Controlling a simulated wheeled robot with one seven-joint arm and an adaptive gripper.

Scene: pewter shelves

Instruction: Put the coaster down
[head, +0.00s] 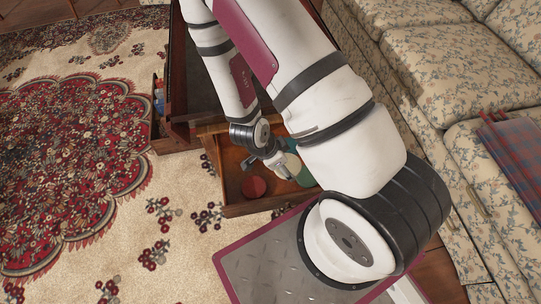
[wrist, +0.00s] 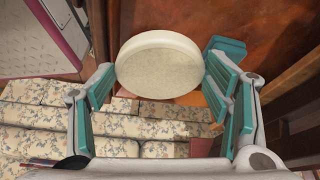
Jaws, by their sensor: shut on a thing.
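The coaster (wrist: 158,66) is a thick, round, cream disc. In the wrist view it sits between the teal pads of my gripper (wrist: 160,75), which is shut on its left and right edges. In the head view my gripper (head: 280,163) is over an open wooden drawer (head: 232,211), low beside the dark cabinet. I cannot clearly make out the held coaster there, as the arm and fingers cover part of the spot. How far the coaster is above the surface below it cannot be told.
A round red thing (head: 254,187) lies in the drawer, with a green one (head: 305,177) to its right, partly behind my arm. The dark cabinet (head: 188,85) stands behind. A floral sofa (head: 440,75) is on the right, a patterned rug (head: 70,150) on the left.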

